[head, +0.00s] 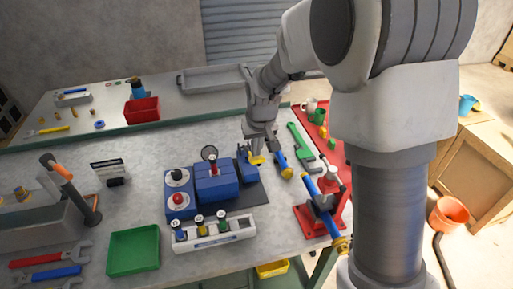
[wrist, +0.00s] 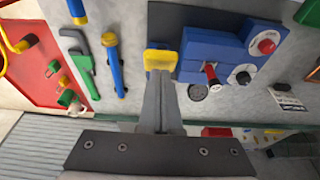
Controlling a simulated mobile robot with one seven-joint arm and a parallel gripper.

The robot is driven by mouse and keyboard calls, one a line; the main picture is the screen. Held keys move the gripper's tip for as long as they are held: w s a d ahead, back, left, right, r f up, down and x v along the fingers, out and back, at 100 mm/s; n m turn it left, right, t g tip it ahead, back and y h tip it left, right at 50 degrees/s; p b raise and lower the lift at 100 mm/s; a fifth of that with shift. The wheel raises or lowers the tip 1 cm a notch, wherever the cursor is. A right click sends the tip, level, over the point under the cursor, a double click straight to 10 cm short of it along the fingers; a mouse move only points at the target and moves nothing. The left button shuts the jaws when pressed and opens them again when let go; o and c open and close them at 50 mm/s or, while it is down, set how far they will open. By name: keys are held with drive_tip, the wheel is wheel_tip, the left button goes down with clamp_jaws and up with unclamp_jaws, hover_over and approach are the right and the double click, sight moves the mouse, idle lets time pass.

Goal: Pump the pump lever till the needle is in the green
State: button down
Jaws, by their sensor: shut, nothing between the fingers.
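The blue receiver tank unit (head: 213,187) stands on the grey table, and it also shows in the wrist view (wrist: 215,52). A small round gauge (head: 209,153) stands up from it; its needle is too small to read. At the unit's right side is a small blue pump block (head: 244,170) with a yellow-ended part, seemingly the pump lever (head: 257,160). That yellow end (wrist: 161,60) lies right at my fingertips in the wrist view. My gripper (wrist: 160,73) is shut, pointing down at the yellow end, with nothing between its fingers. I cannot tell whether they touch.
A blue-and-yellow tool (head: 283,165) and a green wrench (head: 301,147) lie right of the gripper. A red stand (head: 312,220) with a blue bar is at front right. A white rack (head: 214,233) and green tray (head: 133,250) lie in front.

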drive_tip(key=f+b, duration=0.1)
drive_tip(key=b, duration=0.2)
drive_tip(key=s+f+t+b, duration=0.1)
drive_tip(key=f+b, duration=0.1)
drive_tip(key=b, duration=0.1)
drive_tip(key=s+f+t+b, duration=0.1)
drive_tip(key=b, duration=0.2)
drive_tip(key=shift+s+d+f, duration=0.2)
drive_tip(key=shift+s+d, duration=0.05)
wheel_tip(320, 180, down, 5)
drive_tip(key=s+t+b, duration=0.1)
drive_tip(key=s+b, duration=0.1)
drive_tip(key=b, duration=0.6)
drive_tip(key=shift+s+d+f+t+y, duration=0.2)
drive_tip(key=shift+s+d+t+y, duration=0.1)
drive_tip(key=shift+y, duration=0.1)
drive_tip(key=shift+f, duration=0.1)
drive_tip(key=w+r+p+v, duration=0.1)
drive_tip(key=p+v, duration=0.3)
drive_tip(key=v, duration=0.9)
drive_tip(key=shift+w+a+r, duration=0.25)
drive_tip(key=shift+w+r, duration=0.2)
drive_tip(key=shift+r, duration=0.2)
